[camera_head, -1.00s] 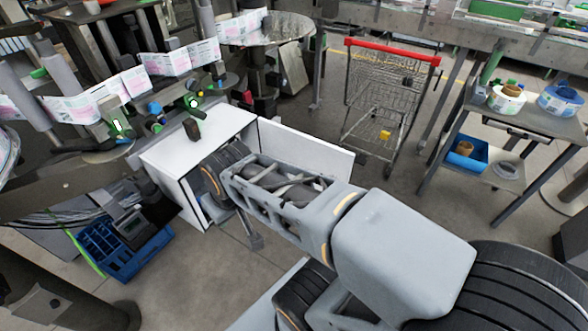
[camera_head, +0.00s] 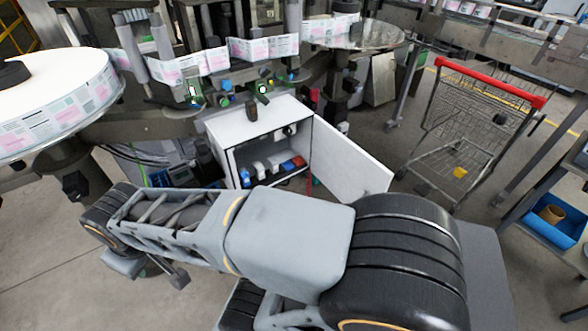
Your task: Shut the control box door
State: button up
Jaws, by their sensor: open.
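The white control box (camera_head: 258,122) stands below the labelling machine with its front open. Its interior shows small blue, white and red parts. Its white door (camera_head: 347,165) hangs on the box's right edge and stands wide open, swung out to the right. My arm crosses the lower part of the picture, in front of the box. My gripper (camera_head: 150,272) shows only in part below the arm's left end, with one dark finger visible. It is open, to the left of the box and apart from the door. No object shows in it.
A wire shopping cart (camera_head: 462,130) with a red handle stands right of the door. A blue bin (camera_head: 552,218) sits on a shelf at the far right. A large label reel (camera_head: 55,98) is at the upper left. Bare floor lies at the lower left.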

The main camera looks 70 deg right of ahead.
aim_at(344, 168)
jog(key=u, duration=1.55)
jog(key=k, duration=2.45)
jog(key=z, duration=1.8)
jog(key=k, duration=1.2)
jog(key=u, duration=0.05)
jog(key=i, duration=0.6)
jog(key=u, duration=0.55)
